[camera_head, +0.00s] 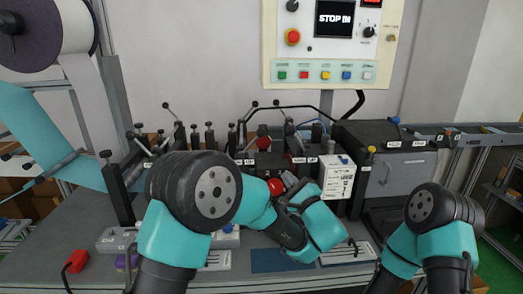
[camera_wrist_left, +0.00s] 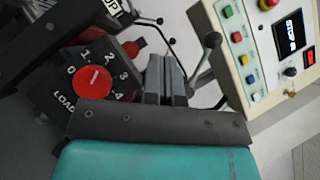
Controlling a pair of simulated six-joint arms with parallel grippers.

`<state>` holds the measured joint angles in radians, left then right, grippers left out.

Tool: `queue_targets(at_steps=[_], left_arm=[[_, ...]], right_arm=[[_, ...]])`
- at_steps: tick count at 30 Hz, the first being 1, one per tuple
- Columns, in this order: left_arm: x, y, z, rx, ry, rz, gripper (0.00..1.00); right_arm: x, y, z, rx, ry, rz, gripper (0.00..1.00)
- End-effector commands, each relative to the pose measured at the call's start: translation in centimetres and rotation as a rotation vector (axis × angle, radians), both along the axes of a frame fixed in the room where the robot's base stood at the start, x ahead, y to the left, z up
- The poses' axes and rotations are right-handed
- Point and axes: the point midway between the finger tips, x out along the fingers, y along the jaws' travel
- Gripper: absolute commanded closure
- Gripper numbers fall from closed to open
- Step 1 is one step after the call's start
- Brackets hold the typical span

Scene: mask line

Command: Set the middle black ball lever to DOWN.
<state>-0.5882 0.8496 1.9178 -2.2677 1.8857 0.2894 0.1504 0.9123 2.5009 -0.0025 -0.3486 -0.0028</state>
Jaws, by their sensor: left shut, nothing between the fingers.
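My left gripper (camera_wrist_left: 166,82) is shut and empty, its two dark fingers side by side in the left wrist view. In the head view its arm reaches to the machine's front, and the fingertips are hard to make out. A lever with a dark ball (camera_wrist_left: 212,41) stands just beyond and right of the fingertips, apart from them in the picture. Thinner ball levers (camera_wrist_left: 160,21) show farther back. In the head view several black ball levers (camera_head: 254,104) rise behind the machine's front blocks. I cannot tell which is the middle one. My right gripper is out of view.
A red numbered dial (camera_wrist_left: 92,82) is left of the fingers. A control panel (camera_head: 325,75) reading "STOP IN" hangs above. A white box (camera_head: 337,178) and a dark cabinet (camera_head: 405,172) stand right of my left arm. A red clip-like object (camera_head: 76,261) lies front left.

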Motion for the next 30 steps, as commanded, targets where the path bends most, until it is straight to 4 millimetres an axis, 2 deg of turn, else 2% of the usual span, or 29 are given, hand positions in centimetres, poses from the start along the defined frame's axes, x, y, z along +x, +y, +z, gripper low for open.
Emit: queue_targets(at_steps=[8,24,30], left_arm=[[1.3,0.9,0.6,-0.001,0.0,0.003,1.0],[8.1,5.5,3.8,-0.001,0.0,0.004,1.0],[8.2,7.5,5.5,0.0,0.001,0.002,1.0]], right_arm=[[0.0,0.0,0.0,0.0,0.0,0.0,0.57],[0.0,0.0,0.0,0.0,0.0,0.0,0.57],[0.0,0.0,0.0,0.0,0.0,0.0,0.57]])
